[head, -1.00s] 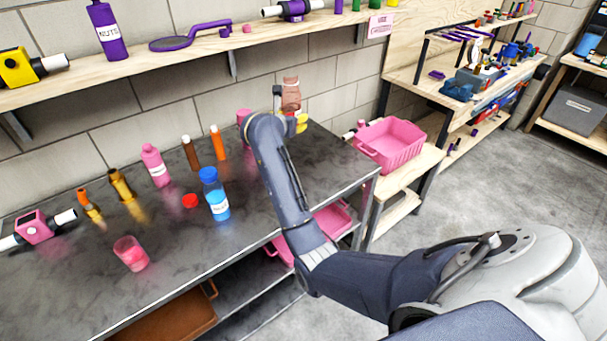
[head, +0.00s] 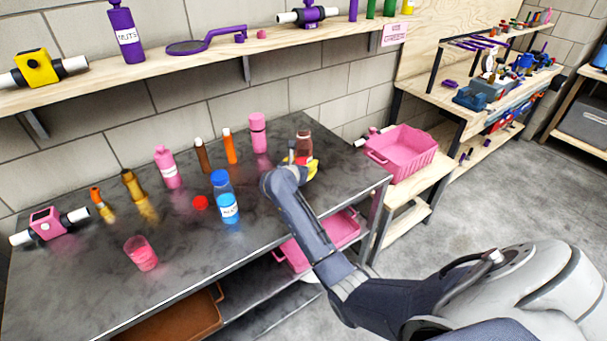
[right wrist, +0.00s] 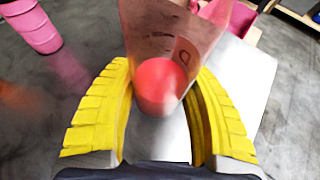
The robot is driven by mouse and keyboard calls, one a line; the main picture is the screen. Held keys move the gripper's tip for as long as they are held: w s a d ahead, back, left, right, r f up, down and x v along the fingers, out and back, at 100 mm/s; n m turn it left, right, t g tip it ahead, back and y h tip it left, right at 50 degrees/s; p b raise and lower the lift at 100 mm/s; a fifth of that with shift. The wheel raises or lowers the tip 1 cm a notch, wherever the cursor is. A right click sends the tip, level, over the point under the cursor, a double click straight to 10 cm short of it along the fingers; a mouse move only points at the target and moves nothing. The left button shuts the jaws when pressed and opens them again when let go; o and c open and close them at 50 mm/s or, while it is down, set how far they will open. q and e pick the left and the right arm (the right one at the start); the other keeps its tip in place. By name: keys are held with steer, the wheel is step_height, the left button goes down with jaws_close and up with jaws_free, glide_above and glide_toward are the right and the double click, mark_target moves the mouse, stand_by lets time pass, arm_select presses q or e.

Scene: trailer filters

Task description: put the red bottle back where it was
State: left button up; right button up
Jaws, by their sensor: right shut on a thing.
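The red bottle (head: 304,143), a reddish-brown see-through bottle, is upright at the far right part of the dark table (head: 100,265). My right gripper (head: 307,168), with yellow fingers, is shut around it. My right forearm hides its lower part, so I cannot tell whether it touches the table. In the right wrist view the bottle (right wrist: 165,30) stands between the yellow fingers of the gripper (right wrist: 165,105), with a bright red round part showing. My left gripper is not in view.
A pink bin (head: 404,152) sits beyond the table's right edge. A shelf (head: 160,68) runs along the wall above.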

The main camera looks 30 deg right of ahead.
steer(key=shift+f, duration=2.2)
steer(key=o, duration=1.5)
steer(key=shift+f, duration=0.15)
steer(key=v, duration=1.2)
